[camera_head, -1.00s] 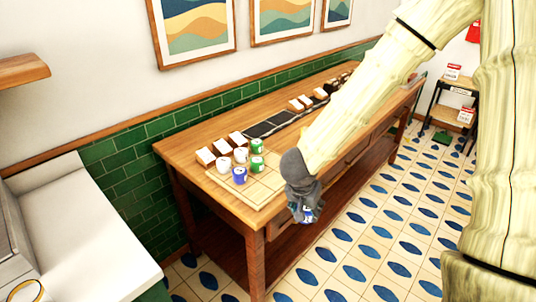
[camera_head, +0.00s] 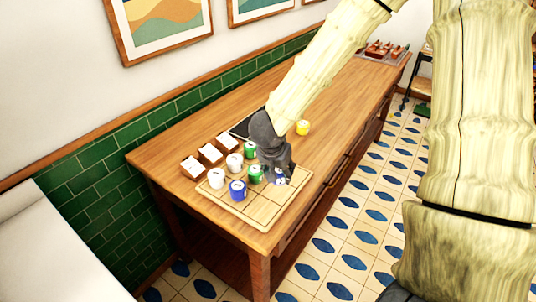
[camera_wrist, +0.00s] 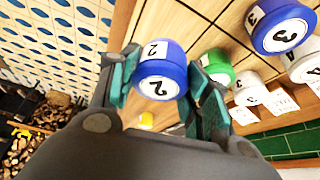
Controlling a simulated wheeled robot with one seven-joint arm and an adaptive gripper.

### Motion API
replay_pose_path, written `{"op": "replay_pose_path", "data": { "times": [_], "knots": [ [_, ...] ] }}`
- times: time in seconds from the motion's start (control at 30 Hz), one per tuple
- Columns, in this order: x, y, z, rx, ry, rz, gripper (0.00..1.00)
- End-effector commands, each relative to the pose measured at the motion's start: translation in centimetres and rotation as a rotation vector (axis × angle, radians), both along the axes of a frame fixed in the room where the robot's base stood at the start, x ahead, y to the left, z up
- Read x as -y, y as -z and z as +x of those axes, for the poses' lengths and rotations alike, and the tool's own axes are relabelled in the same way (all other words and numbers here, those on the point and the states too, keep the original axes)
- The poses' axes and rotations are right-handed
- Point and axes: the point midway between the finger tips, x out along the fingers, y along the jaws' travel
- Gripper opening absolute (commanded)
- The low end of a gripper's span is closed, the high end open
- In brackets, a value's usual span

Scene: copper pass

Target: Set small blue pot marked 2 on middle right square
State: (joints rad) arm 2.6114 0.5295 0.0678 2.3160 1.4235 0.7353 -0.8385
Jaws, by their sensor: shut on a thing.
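The small blue pot marked 2 (camera_wrist: 160,72) is between the fingers of my gripper (camera_wrist: 158,88), which is shut on it. In the head view the pot (camera_head: 280,178) shows under my gripper (camera_head: 279,172), over the right side of the square-marked wooden board (camera_head: 262,214). I cannot tell whether it touches the board. A larger blue pot marked 3 (camera_wrist: 283,27) stands on the board's near left part (camera_head: 237,190). A green pot (camera_head: 255,175) stands just left of the held pot. It also shows beside my finger in the wrist view (camera_wrist: 216,66).
White pots (camera_head: 216,178) and another green pot (camera_head: 249,149) stand along the board's left and back. White-topped card blocks (camera_head: 194,166) line up behind. A yellow pot (camera_head: 303,127) stands farther back on the wooden counter (camera_head: 345,105). The board's near right squares look clear.

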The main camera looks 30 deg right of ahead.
Motion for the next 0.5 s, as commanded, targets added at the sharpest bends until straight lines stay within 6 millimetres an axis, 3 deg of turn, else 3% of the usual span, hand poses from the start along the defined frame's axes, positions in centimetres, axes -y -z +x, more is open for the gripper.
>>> {"op": "replay_pose_path", "data": {
  "times": [0.2,0.5],
  "knots": [
    [1.8,0.5,4.9,-0.005,0.002,0.0,0.2],
    [4.3,1.1,10.2,-0.006,0.0,0.0,0.2]
  ]
}}
